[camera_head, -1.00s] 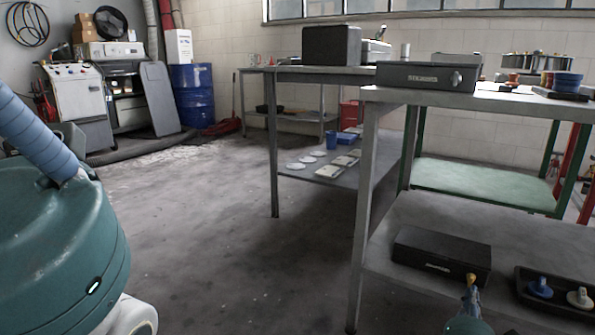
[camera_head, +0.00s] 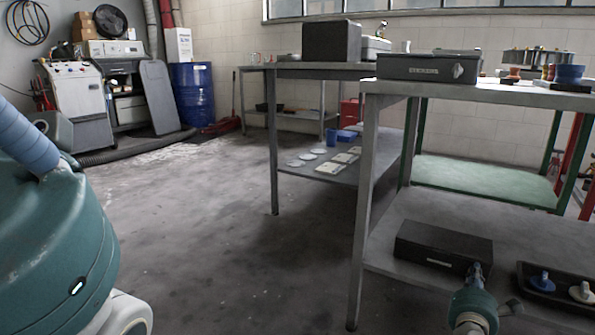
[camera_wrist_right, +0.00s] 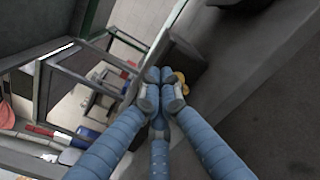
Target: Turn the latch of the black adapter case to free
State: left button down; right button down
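A black case (camera_head: 425,240) lies on the lower shelf of the right table, with a pale label on its front. My right gripper (camera_head: 476,272) is in front of that case's right end. In the right wrist view, the gripper's (camera_wrist_right: 160,88) blue fingers converge with their tips close together. A small yellow part (camera_wrist_right: 180,78) shows just beyond the tips, against a dark box; it may be the latch. Whether the tips hold it is hidden. Another dark case (camera_head: 425,68) with a silver latch (camera_head: 457,71) stands on the tabletop. My left gripper (camera_head: 35,145) shows only partly, its fingertips out of frame.
A black tray (camera_head: 525,277) holding a blue knob (camera_head: 542,281) and a cream knob (camera_head: 581,291) sits right of my right gripper. The table's front leg (camera_head: 361,215) stands left of the lower case. The floor (camera_head: 200,230) to the left is clear.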

jog(key=shift+f, duration=0.4)
dwell(0.4)
